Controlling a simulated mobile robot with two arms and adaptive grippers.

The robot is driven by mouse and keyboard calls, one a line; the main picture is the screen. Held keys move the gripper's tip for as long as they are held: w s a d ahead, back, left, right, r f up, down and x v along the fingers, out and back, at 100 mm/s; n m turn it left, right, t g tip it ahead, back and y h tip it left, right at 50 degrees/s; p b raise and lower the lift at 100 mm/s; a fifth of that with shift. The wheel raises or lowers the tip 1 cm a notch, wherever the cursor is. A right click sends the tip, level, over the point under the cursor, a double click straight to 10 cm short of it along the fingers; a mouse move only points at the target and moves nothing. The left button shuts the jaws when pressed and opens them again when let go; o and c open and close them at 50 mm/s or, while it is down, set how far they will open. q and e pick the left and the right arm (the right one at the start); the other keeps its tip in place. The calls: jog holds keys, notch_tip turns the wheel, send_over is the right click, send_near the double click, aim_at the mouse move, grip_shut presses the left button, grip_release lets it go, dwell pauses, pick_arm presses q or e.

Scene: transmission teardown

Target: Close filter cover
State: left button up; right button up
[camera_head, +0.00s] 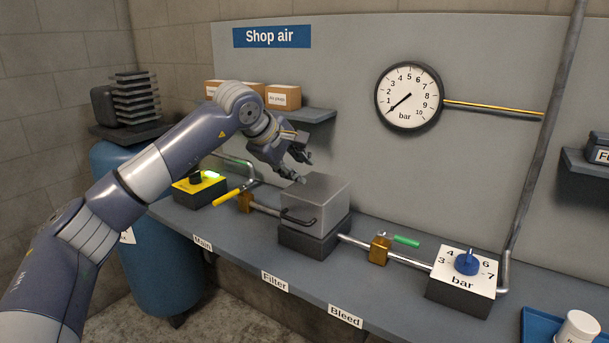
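The filter (305,242) is a dark box on the bench behind the "Filter" label. Its lighter grey cover (325,190) is a block with a black handle (299,219) on its front. The cover sits down over the dark base, and I see no clear gap between them. My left gripper (304,168) is just above and behind the cover's back left top edge. Its fingers are apart with nothing between them. I cannot tell whether the lower finger touches the cover. My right gripper is out of view.
A pipe runs along the bench, with a yellow-handled valve (229,197) left of the filter and a green-handled valve (405,241) right of it. A blue regulator knob (467,262) stands further right. A shelf with boxes (283,97) hangs behind my gripper. A pressure gauge (408,97) is on the wall.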

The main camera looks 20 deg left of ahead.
pick_arm(q)
jog(key=v, duration=0.3)
jog(key=shift+d, duration=0.1)
dwell(0.3)
